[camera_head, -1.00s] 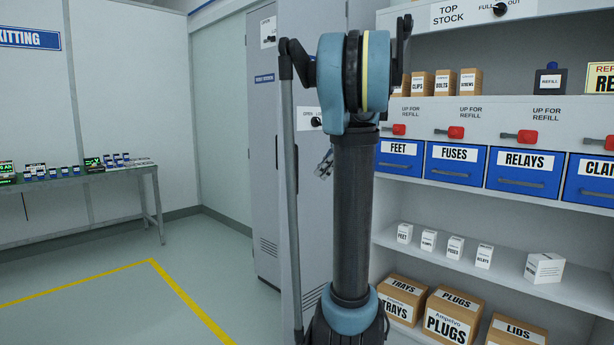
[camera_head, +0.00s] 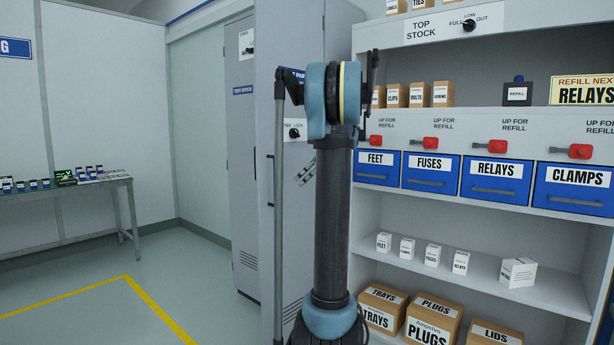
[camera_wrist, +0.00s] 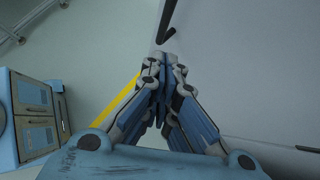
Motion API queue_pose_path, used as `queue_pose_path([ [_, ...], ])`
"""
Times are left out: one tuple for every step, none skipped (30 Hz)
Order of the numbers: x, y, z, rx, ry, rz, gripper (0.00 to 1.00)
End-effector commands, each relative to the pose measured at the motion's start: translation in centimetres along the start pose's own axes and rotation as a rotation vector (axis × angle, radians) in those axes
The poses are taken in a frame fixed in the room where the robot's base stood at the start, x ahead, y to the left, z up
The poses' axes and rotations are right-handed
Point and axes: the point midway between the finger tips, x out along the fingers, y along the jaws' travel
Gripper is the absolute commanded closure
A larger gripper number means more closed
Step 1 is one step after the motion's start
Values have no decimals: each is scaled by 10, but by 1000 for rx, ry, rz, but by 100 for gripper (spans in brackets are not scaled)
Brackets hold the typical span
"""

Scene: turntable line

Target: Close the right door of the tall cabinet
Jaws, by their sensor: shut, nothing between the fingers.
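The tall grey cabinet (camera_head: 241,130) stands left of the shelving. Its right door (camera_head: 290,235) is the nearer grey panel, with a knob plate, a blue sign partly hidden by my arm, and a dark handle on its left edge. How far it stands open is hard to tell. In the wrist view a grey panel (camera_wrist: 255,70) fills the right side, with a dark handle (camera_wrist: 168,22) at its edge. My gripper (camera_wrist: 160,62) is shut and empty, below this handle in the picture, close to the panel edge. Contact cannot be told. My arm largely hides the gripper in the head view.
Shelving with blue bins (camera_head: 430,170), red levers and cartons stands close on the right. A table (camera_head: 65,192) with small boxes is at the far left. The floor (camera_head: 175,270) left of the cabinet is clear, marked with a yellow line (camera_head: 155,305).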

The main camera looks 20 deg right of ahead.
Motion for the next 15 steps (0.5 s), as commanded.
queue_pose_path([
  [10,0,0,-3,0,2,100],
  [15,0,0,-3,0,1,100],
  [22,0,0,-3,0,1,100],
  [27,0,0,-3,0,1,100],
  [32,0,0,-3,0,1,100],
  [37,1,4,-3,0,2,100],
  [40,1,8,-3,0,2,100],
  [42,1,11,-3,0,1,100],
  [46,1,14,-4,0,1,100],
  [49,1,17,-3,0,1,100],
  [51,1,19,-3,0,1,100],
  [53,1,22,-2,0,1,100],
  [54,0,23,-2,0,1,100],
  [56,0,24,-2,0,1,100],
  [57,0,26,-2,0,0,100],
])
